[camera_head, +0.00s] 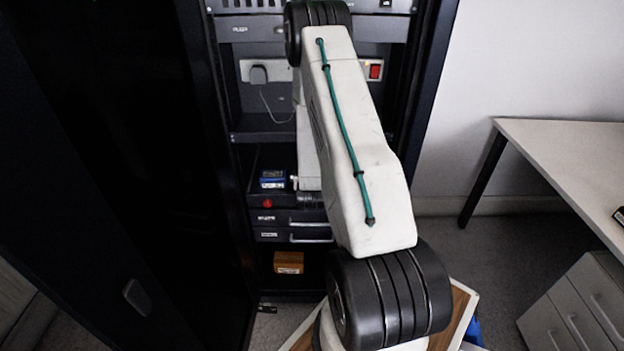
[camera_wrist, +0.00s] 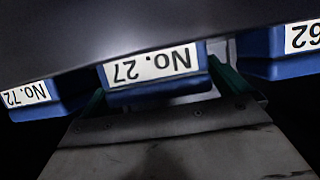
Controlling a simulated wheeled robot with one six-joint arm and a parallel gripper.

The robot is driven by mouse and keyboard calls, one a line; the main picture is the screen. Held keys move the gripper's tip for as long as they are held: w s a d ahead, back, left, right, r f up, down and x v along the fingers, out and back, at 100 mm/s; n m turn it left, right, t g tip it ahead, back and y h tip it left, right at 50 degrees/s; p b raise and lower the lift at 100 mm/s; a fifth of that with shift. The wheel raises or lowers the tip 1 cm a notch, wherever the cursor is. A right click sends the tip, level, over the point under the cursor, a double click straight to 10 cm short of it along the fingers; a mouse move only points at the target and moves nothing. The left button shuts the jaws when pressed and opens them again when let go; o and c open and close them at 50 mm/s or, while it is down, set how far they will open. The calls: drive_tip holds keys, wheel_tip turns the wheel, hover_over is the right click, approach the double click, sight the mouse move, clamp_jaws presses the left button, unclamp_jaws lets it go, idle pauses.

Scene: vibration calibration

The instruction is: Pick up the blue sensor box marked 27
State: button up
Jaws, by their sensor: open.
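The blue sensor box marked No. 27 (camera_wrist: 155,80) is at the middle of the wrist view, its white label upside down. My gripper (camera_wrist: 160,92) is open, its green-edged fingers showing at the left and right of this box. I cannot tell whether they touch it. The top of the box is cut off by a dark surface across the view. In the head view, my arm hides most of the shelf. A blue box with a pale label (camera_head: 272,184) shows left of my wrist, its number too small to read.
A blue box marked 72 (camera_wrist: 32,98) is left and one marked 62 (camera_wrist: 290,50) right of box 27, both close. Cabinet drawers (camera_head: 290,225) lie below the shelf, and an orange-brown box (camera_head: 288,262) below them. A dark door (camera_head: 120,150) stands left. A table (camera_head: 570,150) stands right.

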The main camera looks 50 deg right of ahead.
drive_tip(key=shift+w+d+f, duration=0.3)
drive_tip(key=shift+w+d, duration=0.1)
drive_tip(key=shift+d, duration=0.05)
drive_tip(key=c, duration=0.9)
drive_tip(key=shift+r, duration=0.1)
drive_tip(key=shift+c, duration=0.2)
